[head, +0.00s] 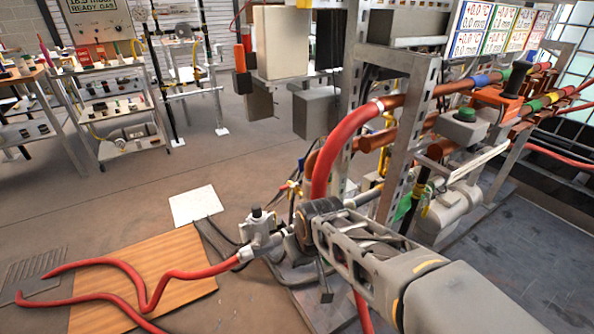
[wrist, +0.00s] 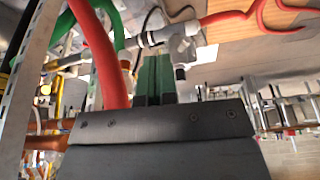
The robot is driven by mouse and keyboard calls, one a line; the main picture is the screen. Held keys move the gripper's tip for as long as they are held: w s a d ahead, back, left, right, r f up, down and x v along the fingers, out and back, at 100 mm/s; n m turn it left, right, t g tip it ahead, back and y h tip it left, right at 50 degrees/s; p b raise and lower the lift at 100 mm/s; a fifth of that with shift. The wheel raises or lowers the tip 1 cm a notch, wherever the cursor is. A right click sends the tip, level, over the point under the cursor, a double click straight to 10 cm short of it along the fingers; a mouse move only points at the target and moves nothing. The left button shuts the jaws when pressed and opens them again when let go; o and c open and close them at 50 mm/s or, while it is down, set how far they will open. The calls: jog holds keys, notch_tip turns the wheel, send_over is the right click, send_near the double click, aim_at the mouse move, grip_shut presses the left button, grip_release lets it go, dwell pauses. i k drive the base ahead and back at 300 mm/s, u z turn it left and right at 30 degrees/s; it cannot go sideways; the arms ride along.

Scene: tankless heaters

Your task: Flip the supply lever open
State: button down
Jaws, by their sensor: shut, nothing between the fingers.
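My gripper (wrist: 154,75) shows in the wrist view with its two green fingers together and nothing between them. The fingertips point at a grey valve fitting (wrist: 172,38) on a pipe; whether they touch it I cannot tell. In the head view this grey valve (head: 262,228) has a dark cap on top and joins a red hose at its left. My arm reaches in from the lower right and ends just right of it, the fingertips hidden. I cannot tell for sure which part is the supply lever, nor its position.
A thick red hose (head: 342,140) arches over close to my arm's end, and it also rises left of the fingers in the wrist view (wrist: 98,50). A metal upright (head: 408,140) and copper pipes stand behind. A wooden board (head: 150,260) lies on open floor at left.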

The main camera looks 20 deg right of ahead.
aim_at(299, 161)
jog(key=z, duration=0.1)
jog(key=k, duration=0.4)
jog(key=u, duration=1)
jog(key=i, duration=1)
jog(key=z, duration=0.3)
